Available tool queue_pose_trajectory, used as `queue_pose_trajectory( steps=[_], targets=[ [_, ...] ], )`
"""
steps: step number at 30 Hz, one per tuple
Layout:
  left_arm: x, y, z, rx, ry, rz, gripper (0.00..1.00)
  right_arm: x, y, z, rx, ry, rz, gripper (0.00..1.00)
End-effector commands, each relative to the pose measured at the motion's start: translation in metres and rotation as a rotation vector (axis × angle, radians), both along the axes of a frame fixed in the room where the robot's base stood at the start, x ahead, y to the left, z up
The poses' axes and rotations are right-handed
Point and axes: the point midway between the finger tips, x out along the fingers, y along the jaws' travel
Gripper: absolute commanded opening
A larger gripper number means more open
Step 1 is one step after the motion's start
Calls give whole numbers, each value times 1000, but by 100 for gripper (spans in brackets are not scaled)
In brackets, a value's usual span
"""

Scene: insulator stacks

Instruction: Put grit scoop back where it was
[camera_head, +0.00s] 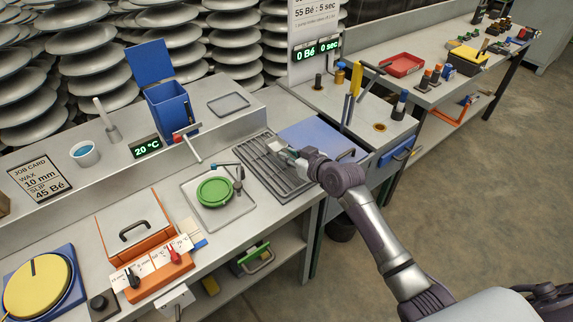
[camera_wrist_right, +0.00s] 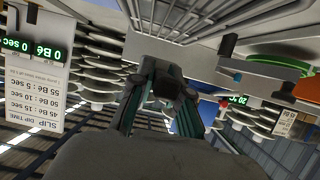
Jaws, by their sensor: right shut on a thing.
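My right gripper (camera_head: 290,153) reaches in from the right, above the dark slatted grate on the bench. Its fingers also show in the right wrist view (camera_wrist_right: 162,95), shut on a small dark thing (camera_wrist_right: 166,86). I take this thing to be the grit scoop's handle; the rest of the scoop is hidden, and its shape cannot be made out. A blue bin (camera_head: 168,106) with its lid raised stands at the back of the bench, left of the gripper. My left gripper is not in view.
The slatted grate (camera_head: 262,160) lies below the gripper, with a blue panel (camera_head: 312,136) to its right. A green disc (camera_head: 214,192) sits on a grey tray to its left. A small empty tray (camera_head: 229,103) lies on the back ledge. Stacked insulators fill the background.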

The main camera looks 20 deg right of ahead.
Motion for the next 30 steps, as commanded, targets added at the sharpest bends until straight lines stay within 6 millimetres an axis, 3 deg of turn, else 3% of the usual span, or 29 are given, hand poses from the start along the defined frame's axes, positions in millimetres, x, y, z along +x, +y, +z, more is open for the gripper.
queue_pose_trajectory(
  steps=[5,13,25,26,30],
  targets=[
    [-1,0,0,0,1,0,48,12,5,-9,-1,0,0,0],
    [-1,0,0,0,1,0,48,12,4,-45,-1,1,-1,0],
    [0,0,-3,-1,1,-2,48,12,4,-52,-2,-1,0,0],
    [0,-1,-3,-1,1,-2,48,12,4,-52,-2,0,0,17],
    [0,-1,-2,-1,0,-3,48,12,4,-51,-2,1,-1,41]
  ],
)
